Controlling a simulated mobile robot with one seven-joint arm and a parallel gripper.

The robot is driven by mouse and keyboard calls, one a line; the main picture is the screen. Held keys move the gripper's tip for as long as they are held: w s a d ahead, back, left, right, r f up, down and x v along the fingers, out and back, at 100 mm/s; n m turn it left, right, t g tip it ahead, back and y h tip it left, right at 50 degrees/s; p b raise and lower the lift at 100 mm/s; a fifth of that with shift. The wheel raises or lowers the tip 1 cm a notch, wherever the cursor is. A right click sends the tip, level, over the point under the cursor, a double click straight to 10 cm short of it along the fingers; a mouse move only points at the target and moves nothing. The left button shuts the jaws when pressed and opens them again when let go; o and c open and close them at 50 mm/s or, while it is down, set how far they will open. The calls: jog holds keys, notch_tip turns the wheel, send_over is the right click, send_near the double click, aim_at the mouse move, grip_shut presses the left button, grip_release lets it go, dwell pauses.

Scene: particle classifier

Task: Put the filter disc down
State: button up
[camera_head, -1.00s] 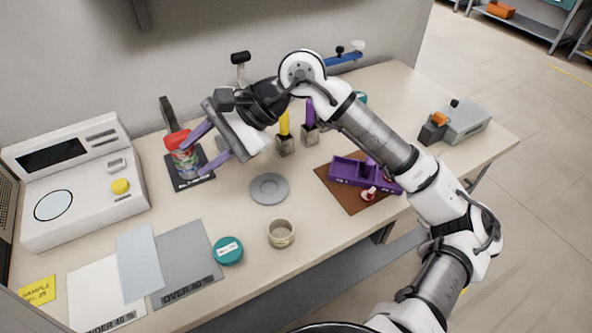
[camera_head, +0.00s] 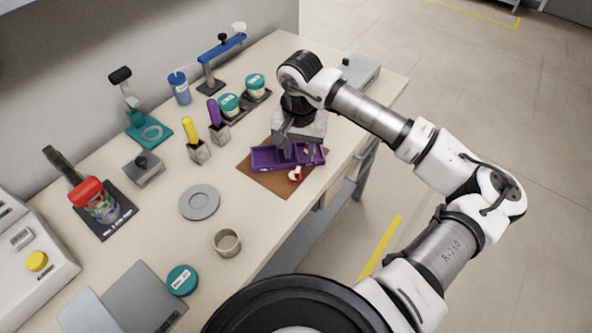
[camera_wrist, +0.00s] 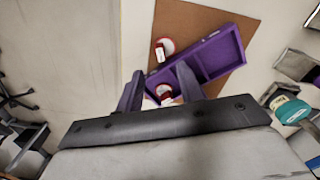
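Two small red-and-white round pieces show; I cannot tell for certain whether either is the filter disc. One piece (camera_head: 295,174) lies on the brown mat in front of the purple tray (camera_head: 262,160); it also shows in the wrist view (camera_wrist: 164,48). The other piece (camera_wrist: 163,92) shows between my fingers, partly hidden. My gripper (camera_head: 302,158) points down at the tray. In the wrist view its two purple fingers (camera_wrist: 160,70) stand apart, with visible gaps beside the piece. A flat grey round dish (camera_head: 200,202) lies on the table.
The brown mat (camera_head: 258,180) lies near the table's front edge. Yellow-handled (camera_head: 190,130) and purple-handled (camera_head: 214,112) tools stand behind it. A beige cup (camera_head: 227,242), teal lid (camera_head: 182,280) and red-lidded jar (camera_head: 101,206) stand left. The table between dish and mat is clear.

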aim_at(298, 170)
jog(key=shift+s+a+f+p, duration=0.1)
jog(key=shift+f+p, duration=0.65)
jog(key=shift+f, duration=0.85)
jog(key=shift+s+a+f+p, duration=0.1)
jog(key=shift+f+p, duration=0.65)
jog(key=shift+f, duration=0.8)
grip_shut()
